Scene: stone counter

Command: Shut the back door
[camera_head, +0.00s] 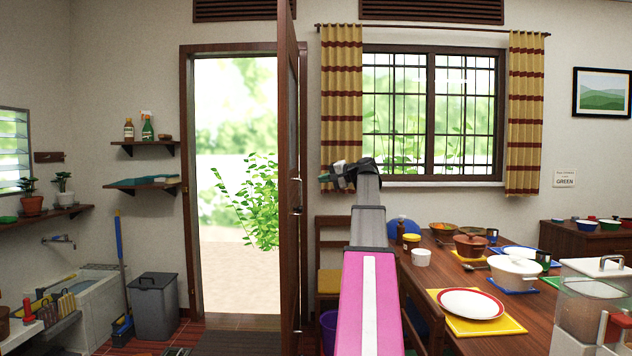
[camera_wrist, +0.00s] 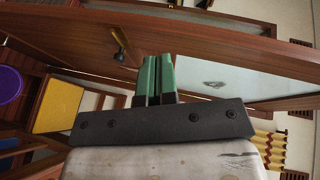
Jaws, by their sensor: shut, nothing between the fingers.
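The back door (camera_head: 288,180) is brown wood and stands wide open, swung into the room and seen nearly edge-on in the head view. A handle (camera_head: 297,210) shows at about mid height on it. The doorway's wooden frame (camera_head: 187,200) is on the left, with daylight and a green plant outside. My gripper (camera_head: 325,178) is to the right of the door, a little above the handle, with an apparent gap between them. In the wrist view its green fingers (camera_wrist: 155,64) are together and empty, facing the tilted brown wood of the door (camera_wrist: 90,38); contact cannot be told.
A chair (camera_head: 330,245) stands right of the door, beside the dining table (camera_head: 535,292) set with dishes. A grey bin (camera_head: 154,298), broom (camera_head: 119,260) and wall shelves (camera_head: 145,184) are left of the doorway. A dark mat (camera_head: 238,342) lies before it.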

